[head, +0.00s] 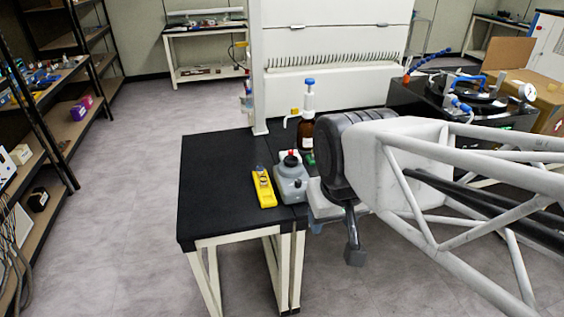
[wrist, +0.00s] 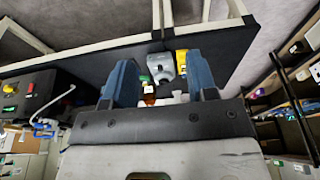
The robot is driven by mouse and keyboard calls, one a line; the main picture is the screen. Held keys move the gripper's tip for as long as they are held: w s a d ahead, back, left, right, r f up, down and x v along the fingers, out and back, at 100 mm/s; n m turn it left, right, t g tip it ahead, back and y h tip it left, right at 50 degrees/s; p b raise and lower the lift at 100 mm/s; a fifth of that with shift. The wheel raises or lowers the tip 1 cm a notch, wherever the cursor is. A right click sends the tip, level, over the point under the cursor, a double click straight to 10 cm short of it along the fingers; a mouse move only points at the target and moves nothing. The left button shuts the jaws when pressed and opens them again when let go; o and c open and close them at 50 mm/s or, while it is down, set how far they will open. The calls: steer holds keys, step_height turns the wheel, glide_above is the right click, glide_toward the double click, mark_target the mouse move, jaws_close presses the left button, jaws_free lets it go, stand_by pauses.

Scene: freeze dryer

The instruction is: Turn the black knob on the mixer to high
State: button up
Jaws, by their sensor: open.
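The mixer (head: 291,187) is a small grey unit with a black and red top, standing upright near the right edge of the black table. It also shows in the wrist view (wrist: 161,66), between and beyond my fingers. I cannot clearly make out its black knob in either view. My gripper (wrist: 159,60) is open, its two blue-grey fingers wide apart with nothing held. In the head view my gripper (head: 337,240) hangs to the right of the mixer, beside the table edge, apart from it. My arm hides part of the table's right side.
A yellow device (head: 264,188) lies close left of the mixer. A brown bottle (head: 307,133) with a blue-topped dispenser stands behind it. The black table (head: 215,190) is bare at left. Black equipment (head: 433,98) stands at the back right, and shelves (head: 66,75) at far left.

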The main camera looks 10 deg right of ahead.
steer(key=w+d+n, duration=0.1)
steer(key=w+n, duration=0.3)
steer(key=w, duration=0.7)
steer(key=n+g, duration=0.3)
steer(key=n, duration=0.7)
glide_above(298, 181)
steer(key=f, duration=1)
steer(key=s+f, duration=0.1)
steer(key=f, duration=0.5)
steer(key=shift+w+d+f, duration=0.1)
steer(key=shift+w+f, duration=0.45)
steer(key=shift+f, duration=0.05)
steer(key=shift+f, duration=0.1)
steer(key=shift+f, duration=3.8)
steer(key=c, duration=0.9)
